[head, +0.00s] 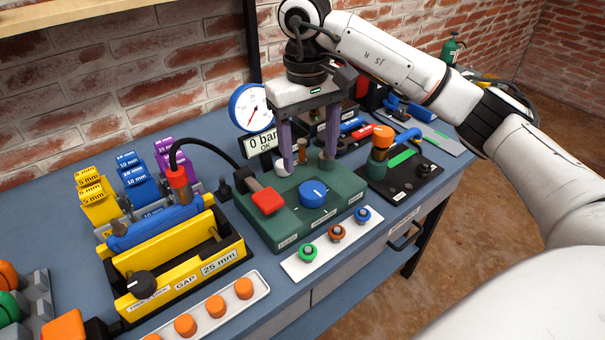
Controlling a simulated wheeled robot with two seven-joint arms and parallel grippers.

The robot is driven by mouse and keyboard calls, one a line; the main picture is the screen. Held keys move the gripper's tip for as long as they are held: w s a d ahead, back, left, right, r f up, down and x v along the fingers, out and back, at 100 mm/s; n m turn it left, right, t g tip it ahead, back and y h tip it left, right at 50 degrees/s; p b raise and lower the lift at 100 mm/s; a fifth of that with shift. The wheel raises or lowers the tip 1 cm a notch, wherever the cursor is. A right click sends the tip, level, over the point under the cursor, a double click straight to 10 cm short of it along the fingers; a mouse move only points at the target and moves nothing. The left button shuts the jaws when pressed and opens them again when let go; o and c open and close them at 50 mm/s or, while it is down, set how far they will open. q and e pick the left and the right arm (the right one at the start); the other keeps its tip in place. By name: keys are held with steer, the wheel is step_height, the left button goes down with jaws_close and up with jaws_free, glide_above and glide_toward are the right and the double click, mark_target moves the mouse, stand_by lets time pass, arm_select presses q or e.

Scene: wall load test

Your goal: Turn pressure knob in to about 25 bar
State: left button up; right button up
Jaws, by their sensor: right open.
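The blue pressure knob (313,193) sits on top of a green pump box (270,218) in the middle of the bench. Behind it, a round white gauge with a blue rim (249,107) has a red needle, and a display (261,142) reads "0 bar OK". My right gripper (307,160) comes down from above with its two purple fingers apart. It is empty and stands over the back part of the green box, behind the knob and apart from it as far as I can tell. My left gripper does not show.
A red-handled lever (268,200) is left of the knob. A yellow gap fixture (180,262) stands left. A black plate with an orange-topped part (382,136) is right.

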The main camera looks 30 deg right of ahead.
mark_target(312, 189)
steer(key=f, duration=0.3)
steer(key=shift+s+d+f, duration=0.1)
steer(key=shift+s+f, duration=0.05)
steer(key=shift+s, duration=0.2)
step_height(312, 189, down, 5)
steer(key=shift+d+f, duration=0.1)
steer(key=shift+f, duration=0.1)
steer(key=shift+w+f, duration=0.1)
steer(key=c, duration=1.1)
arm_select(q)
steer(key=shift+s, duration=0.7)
arm_select(e)
steer(key=shift+o, duration=0.2)
